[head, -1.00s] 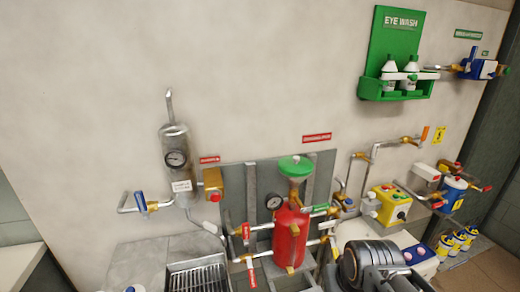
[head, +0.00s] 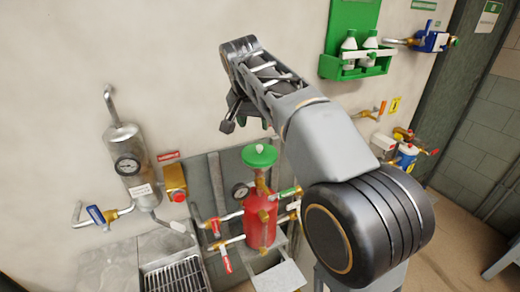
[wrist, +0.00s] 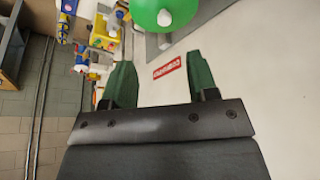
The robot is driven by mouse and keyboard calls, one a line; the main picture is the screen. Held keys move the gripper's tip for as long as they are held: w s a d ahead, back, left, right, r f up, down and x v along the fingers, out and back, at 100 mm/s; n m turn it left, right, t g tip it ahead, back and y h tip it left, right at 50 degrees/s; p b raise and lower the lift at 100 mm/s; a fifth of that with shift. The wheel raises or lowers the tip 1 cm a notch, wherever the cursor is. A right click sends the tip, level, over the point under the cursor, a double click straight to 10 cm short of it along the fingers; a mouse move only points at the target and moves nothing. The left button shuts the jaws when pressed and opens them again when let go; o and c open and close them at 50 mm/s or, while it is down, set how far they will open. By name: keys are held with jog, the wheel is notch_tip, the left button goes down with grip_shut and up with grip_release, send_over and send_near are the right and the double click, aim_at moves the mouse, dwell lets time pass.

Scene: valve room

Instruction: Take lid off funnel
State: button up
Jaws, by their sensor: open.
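The green round lid (head: 259,155) with a small pale knob sits at the top of the red tank (head: 261,222), above its brass neck. The funnel is mostly hidden beneath the lid. In the wrist view the lid (wrist: 150,12) is cut off by the top edge, and its white knob (wrist: 164,18) shows. My gripper (head: 246,125) is above the lid in the head view, apart from it. In the wrist view its two green fingers (wrist: 160,72) are spread with nothing between them, and the lid lies beyond their tips.
A pressure gauge (head: 240,191) and red-tagged valves (head: 215,227) stand left of the tank. A steel cylinder (head: 128,160) is on the wall at left. A green eye wash shelf (head: 357,66) hangs at upper right. The wall between cylinder and shelf is mostly bare.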

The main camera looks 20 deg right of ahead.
send_over(259, 146)
jog(key=s+a, duration=0.1)
jog(key=s, duration=0.1)
jog(key=shift+m, duration=0.3)
notch_tip(259, 146, down, 6)
jog(key=shift+a+f, duration=0.1)
jog(key=shift+f, duration=0.15)
jog(key=shift+p+x, duration=0.65)
jog(key=shift+x, duration=2)
jog(key=shift+c, duration=0.3)
grip_shut()
